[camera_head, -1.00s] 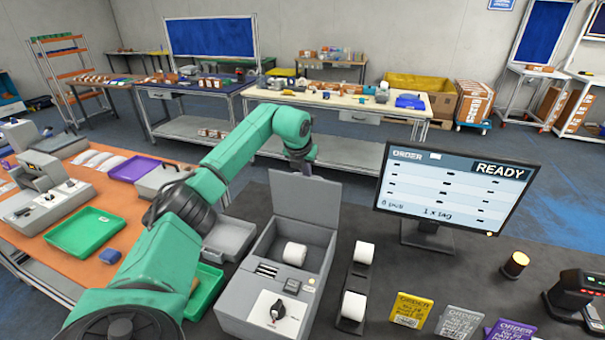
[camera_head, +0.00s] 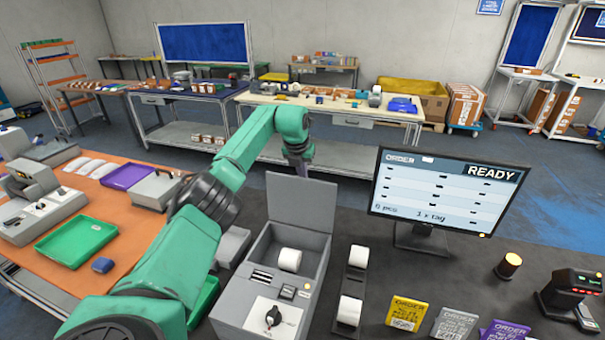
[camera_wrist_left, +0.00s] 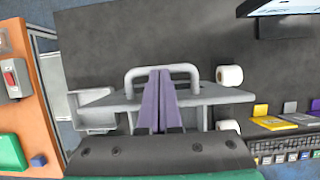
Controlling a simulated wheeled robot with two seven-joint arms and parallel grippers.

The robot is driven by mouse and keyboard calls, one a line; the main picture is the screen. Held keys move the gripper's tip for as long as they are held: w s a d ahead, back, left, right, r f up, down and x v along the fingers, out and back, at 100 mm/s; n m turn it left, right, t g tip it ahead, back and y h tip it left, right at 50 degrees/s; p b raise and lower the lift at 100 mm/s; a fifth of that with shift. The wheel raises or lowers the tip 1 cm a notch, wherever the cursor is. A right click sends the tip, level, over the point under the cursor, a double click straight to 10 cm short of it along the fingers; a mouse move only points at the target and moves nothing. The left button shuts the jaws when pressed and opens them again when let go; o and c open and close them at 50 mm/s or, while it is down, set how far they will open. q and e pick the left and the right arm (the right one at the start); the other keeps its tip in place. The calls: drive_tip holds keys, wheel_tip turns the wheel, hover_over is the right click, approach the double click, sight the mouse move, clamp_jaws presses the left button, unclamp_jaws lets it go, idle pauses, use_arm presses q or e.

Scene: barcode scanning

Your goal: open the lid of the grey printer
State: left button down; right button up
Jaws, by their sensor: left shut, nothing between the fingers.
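The grey printer (camera_head: 245,305) stands on the dark table. Its lid (camera_head: 300,208) stands upright at the back, open, and a white paper roll (camera_head: 288,260) shows inside. My left gripper (camera_head: 301,172) is at the lid's top edge, on its far side; the lid partly hides it in the head view. In the left wrist view the purple fingers (camera_wrist_left: 160,75) are shut together and empty. They overlap a grey bar handle (camera_wrist_left: 185,70) on the lid; I cannot tell whether they touch it. My right gripper is not in view.
Right of the printer is a holder with white rolls (camera_head: 350,310). A monitor (camera_head: 447,190) reads READY. Order cards (camera_head: 455,323), an amber lamp (camera_head: 508,265) and a scanner (camera_head: 572,298) stand further right. A green tray (camera_head: 77,242) lies on the orange table at left.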

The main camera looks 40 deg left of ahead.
use_arm(q)
drive_tip(key=b+v, duration=0.4)
drive_tip(key=v, duration=1)
drive_tip(key=shift+r, duration=0.25)
drive_tip(key=shift+s+f, duration=0.1)
